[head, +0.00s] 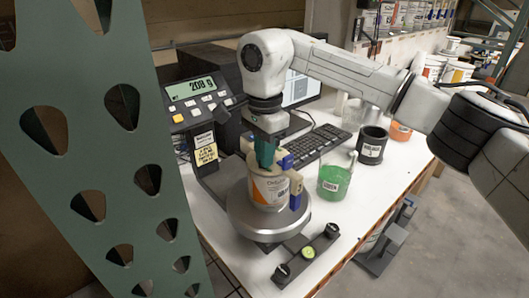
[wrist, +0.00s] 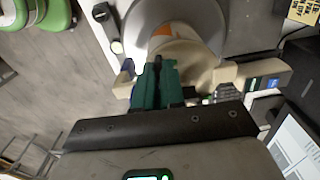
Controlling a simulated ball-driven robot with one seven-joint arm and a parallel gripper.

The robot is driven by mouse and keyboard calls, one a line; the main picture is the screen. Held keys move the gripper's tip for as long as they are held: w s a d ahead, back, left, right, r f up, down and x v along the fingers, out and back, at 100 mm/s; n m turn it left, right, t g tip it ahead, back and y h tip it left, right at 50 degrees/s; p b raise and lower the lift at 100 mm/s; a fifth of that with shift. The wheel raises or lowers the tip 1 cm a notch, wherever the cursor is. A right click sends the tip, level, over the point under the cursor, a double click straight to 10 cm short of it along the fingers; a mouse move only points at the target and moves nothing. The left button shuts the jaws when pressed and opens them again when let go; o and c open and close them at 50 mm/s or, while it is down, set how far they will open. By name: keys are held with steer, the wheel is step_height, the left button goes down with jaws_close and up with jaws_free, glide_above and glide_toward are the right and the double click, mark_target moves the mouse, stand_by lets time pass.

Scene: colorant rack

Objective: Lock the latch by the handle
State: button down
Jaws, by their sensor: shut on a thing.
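A white can (head: 268,191) with an orange label stands upright on the round metal pan of a scale (head: 240,219). A beige latch (head: 297,183) with blue parts sits against the can's upper side. In the wrist view, the beige latch (wrist: 232,75) shows on both sides of my fingers, and the can (wrist: 182,52) lies beyond them. My gripper (head: 265,153), with green fingers, comes down from above at the can's rim. In the wrist view, my gripper (wrist: 157,82) is shut at the latch; the handle between the fingers is mostly hidden by them.
A scale display (head: 193,88) stands behind left, with a keyboard (head: 318,143) behind right. A green-filled beaker (head: 336,178) and a dark cup (head: 371,146) stand right of the scale. A green perforated rack post (head: 100,130) fills the left foreground.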

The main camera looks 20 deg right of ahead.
steer(key=m, duration=0.3)
steer(key=shift+m, duration=0.3)
steer(key=m, duration=0.4)
steer(key=shift+m+b, duration=0.3)
steer(key=m, duration=0.3)
steer(key=shift+m+b, duration=0.3)
steer(key=shift+m, duration=1.8)
steer(key=c, duration=1.2)
jaws_free()
